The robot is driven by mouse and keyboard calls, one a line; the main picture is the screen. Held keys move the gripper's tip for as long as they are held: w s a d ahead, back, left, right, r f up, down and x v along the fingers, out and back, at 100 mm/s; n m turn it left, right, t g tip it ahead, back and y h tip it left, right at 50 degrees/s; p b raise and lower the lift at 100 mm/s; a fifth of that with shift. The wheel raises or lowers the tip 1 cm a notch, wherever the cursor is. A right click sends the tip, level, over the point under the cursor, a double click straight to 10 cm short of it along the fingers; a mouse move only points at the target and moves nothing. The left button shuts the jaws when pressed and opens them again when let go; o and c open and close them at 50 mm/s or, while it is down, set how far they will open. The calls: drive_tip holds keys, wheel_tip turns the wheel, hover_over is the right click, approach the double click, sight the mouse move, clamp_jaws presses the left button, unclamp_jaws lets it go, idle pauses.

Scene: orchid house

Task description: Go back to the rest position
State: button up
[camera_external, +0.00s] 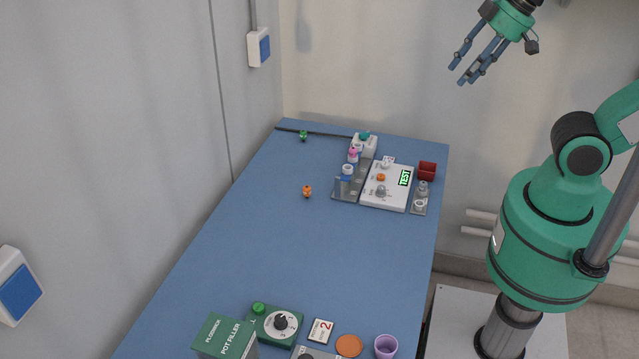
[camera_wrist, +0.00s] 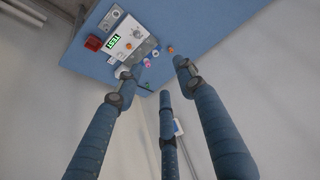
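My gripper (camera_external: 468,66) hangs in the air at the top of the outside view, beyond the right far side of the blue table and well above it. Its blue fingers are spread apart with nothing between them. In the wrist view the fingers (camera_wrist: 155,85) also stand apart and empty, with the table (camera_wrist: 95,68) far off beyond them. My green arm rises at the right, beside the table (camera_external: 300,260).
A white panel marked TEST (camera_external: 388,187) sits toward the table's far right, near a red bin (camera_external: 427,170) and small bottles. Orange (camera_external: 307,191) and green (camera_external: 303,135) items lie apart. A green box (camera_external: 225,338), dial box (camera_external: 275,325) and purple cup (camera_external: 386,346) stand at the near end. The table's middle is clear.

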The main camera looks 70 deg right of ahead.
drive_tip(key=shift+s+f, duration=0.15)
drive_tip(key=shift+s, duration=0.5)
wheel_tip(320, 180, down, 3)
drive_tip(key=b, duration=0.3)
